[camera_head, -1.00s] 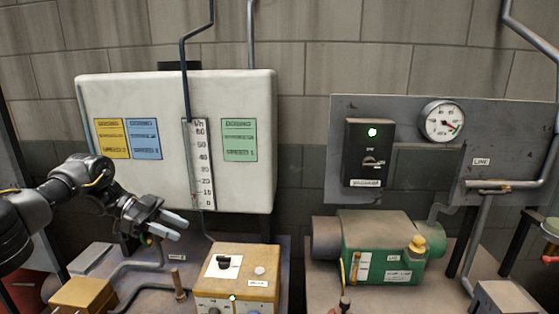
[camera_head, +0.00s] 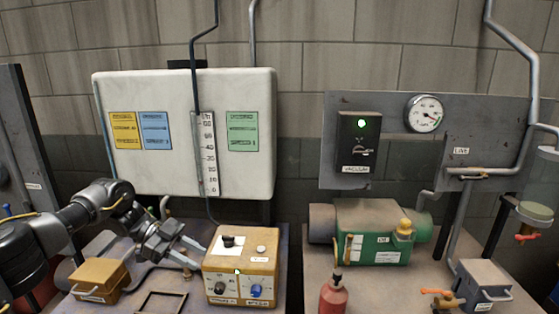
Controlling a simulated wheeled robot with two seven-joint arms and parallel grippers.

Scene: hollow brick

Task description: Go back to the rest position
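My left gripper (camera_head: 188,252) shows at the lower left, its arm coming in from the left edge. Its two fingers point right and are apart, with nothing visible between them. It hovers over the left bench, just left of the orange control box (camera_head: 241,265). My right gripper is not in view.
A white panel (camera_head: 256,176) with a scale and coloured cards stands behind. A yellow box (camera_head: 99,280) and a dark frame (camera_head: 162,303) lie near my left arm. On the right are a green pump (camera_head: 372,236), a red bottle (camera_head: 334,294) and the vacuum switch box (camera_head: 358,142).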

